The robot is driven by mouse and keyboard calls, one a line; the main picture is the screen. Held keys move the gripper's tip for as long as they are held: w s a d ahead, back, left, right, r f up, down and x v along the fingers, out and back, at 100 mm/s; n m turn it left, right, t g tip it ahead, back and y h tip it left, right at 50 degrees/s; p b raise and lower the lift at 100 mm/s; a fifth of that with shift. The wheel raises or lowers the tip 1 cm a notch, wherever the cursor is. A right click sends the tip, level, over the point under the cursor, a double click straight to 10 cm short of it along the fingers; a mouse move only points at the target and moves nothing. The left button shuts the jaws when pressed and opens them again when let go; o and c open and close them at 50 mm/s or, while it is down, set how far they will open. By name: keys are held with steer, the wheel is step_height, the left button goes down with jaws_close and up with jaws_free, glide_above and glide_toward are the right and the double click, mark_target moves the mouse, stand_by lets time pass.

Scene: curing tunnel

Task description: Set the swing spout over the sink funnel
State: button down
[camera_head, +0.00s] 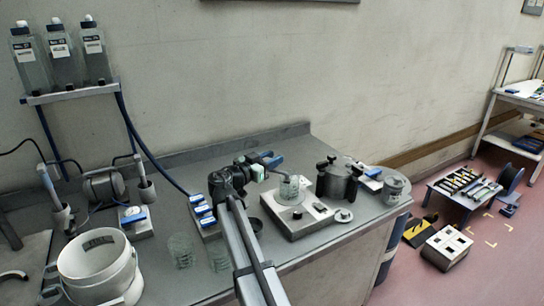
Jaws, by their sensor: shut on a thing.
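My arm reaches in from the bottom centre, and its dark wrist ends in my gripper (262,168) above the middle of the bench. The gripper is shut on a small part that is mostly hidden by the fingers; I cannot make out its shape. A teal and blue piece (272,159) shows right beside the fingertips; I cannot tell whether it is the swing spout or what it joins to. I cannot pick out the sink funnel with certainty; my arm covers part of the bench.
A white bucket (98,268) stands at the left.

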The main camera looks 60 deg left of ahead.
steer(key=s+m+h, duration=0.1)
steer(key=h, duration=0.1)
steer(key=s+d+m+h, duration=0.2)
steer(key=h, duration=0.1)
steer(key=shift+m+t+h, duration=0.3)
steer(key=shift+s+d+m+g+h, duration=0.25)
steer(key=shift+s+m+h, duration=0.4)
steer(key=shift+h, duration=0.4)
steer(key=shift+s+d+m+g+h, duration=0.25)
steer(key=shift+s+m+h, duration=0.35)
steer(key=shift+h, duration=0.4)
steer(key=shift+s+d+m+g+h, duration=0.25)
steer(key=shift+s+m+h, duration=0.25)
steer(key=shift+m+h, duration=0.4)
steer(key=shift+d, duration=0.1)
steer(key=c, duration=0.8)
jaws_free()
steer(key=shift+o, duration=0.2)
steer(key=v, duration=1.2)
steer(key=shift+f, duration=0.15)
